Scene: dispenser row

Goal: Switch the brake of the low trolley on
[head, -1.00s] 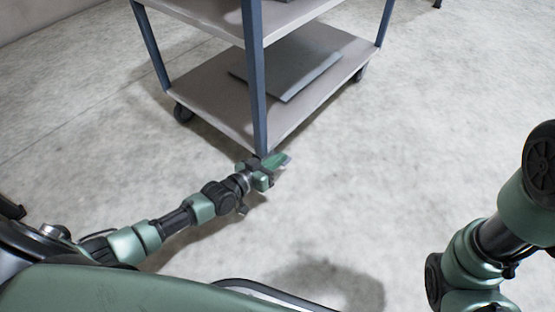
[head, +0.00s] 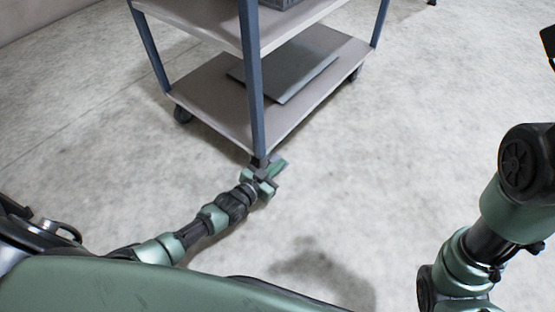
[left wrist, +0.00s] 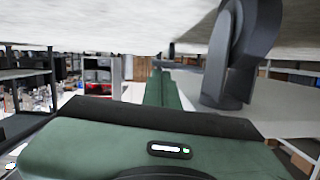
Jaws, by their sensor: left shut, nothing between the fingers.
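The low trolley (head: 200,108) has grey shelves and blue-grey posts. In the head view my left gripper (head: 268,172) is low at the foot of its near corner post and hides the caster there. In the left wrist view, which looks upside down with the floor at the top, a dark grey caster (left wrist: 238,52) shows. The closed green fingers of my left gripper (left wrist: 163,88) reach forward just left of this caster, with nothing held. I cannot tell whether they touch it. The brake's setting cannot be made out. My right arm shows at the right, without a clear gripper.
A flat grey panel (head: 285,72) lies on the trolley's lower shelf. A grey box (head: 280,3) stands on the upper shelf. The concrete floor (head: 410,120) right of the trolley is clear. Stocked shelving (left wrist: 25,75) stands far off.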

